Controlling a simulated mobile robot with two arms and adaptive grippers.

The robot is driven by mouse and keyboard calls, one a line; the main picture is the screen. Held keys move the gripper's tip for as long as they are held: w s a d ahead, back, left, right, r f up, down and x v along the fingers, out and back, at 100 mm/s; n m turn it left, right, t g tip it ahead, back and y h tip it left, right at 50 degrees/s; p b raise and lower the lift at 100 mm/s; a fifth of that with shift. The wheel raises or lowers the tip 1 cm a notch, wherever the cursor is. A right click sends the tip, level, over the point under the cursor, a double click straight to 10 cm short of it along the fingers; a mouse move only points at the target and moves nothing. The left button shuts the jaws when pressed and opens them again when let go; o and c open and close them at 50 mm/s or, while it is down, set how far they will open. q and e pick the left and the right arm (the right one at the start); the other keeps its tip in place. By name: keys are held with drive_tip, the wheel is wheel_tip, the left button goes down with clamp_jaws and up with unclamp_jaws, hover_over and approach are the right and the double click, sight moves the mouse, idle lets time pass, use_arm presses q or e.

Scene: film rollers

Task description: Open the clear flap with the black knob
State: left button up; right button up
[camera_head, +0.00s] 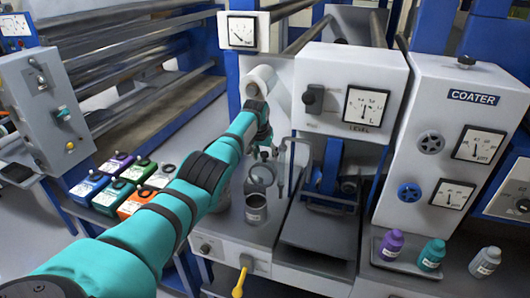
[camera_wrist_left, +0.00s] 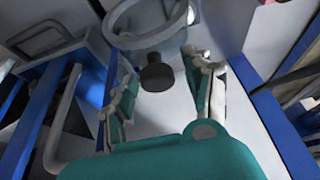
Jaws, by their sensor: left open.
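My left gripper (camera_head: 264,152) is at the end of the teal arm in the head view, over the white machine's deck. In the left wrist view its two fingers (camera_wrist_left: 163,92) stand apart. A black knob (camera_wrist_left: 157,74) shows between the fingers, with a gap to each side. Just above the knob in that view is a round rim with a clear-looking middle (camera_wrist_left: 148,40), which seems to be the flap. I cannot tell how far it is tilted. My right gripper is in neither view.
A yellow handle (camera_head: 240,280) sticks out in front.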

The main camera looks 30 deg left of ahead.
use_arm(q)
drive_tip(key=v, duration=1.2)
idle(0.4)
